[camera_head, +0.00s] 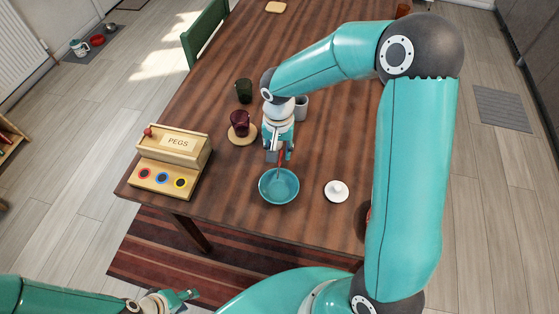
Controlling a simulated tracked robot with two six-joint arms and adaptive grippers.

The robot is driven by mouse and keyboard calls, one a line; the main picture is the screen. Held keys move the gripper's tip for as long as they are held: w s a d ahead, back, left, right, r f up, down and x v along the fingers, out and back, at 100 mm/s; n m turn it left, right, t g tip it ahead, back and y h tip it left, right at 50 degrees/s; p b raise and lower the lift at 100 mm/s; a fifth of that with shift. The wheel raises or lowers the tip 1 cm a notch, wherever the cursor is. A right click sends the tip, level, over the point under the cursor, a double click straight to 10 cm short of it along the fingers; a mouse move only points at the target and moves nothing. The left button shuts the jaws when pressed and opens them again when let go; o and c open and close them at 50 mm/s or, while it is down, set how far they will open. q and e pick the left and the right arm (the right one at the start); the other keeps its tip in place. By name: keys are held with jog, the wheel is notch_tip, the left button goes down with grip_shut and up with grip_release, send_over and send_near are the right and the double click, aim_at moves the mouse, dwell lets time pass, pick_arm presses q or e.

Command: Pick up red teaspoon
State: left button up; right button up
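The red teaspoon (281,160) stands tilted in the teal bowl (279,187), its red handle rising above the far rim. My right gripper (280,156) points down at the handle, with the handle between its fingers. I cannot tell whether the fingers press on it, as the gripper body covers the upper handle. My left gripper (181,297) is low at the bottom left, in front of the table and away from the spoon. It appears empty, and its finger gap is too small to judge.
On the wooden table (235,190) are a PEGS box (172,160) at left, a dark red cup (240,123) on a coaster, a dark green cup (244,91), a grey cup (301,108) beside my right wrist, and a white lidded item (337,190) right of the bowl.

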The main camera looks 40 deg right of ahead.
aim_at(280, 160)
jog(key=f, duration=0.4)
jog(key=shift+s+f, duration=0.2)
grip_shut()
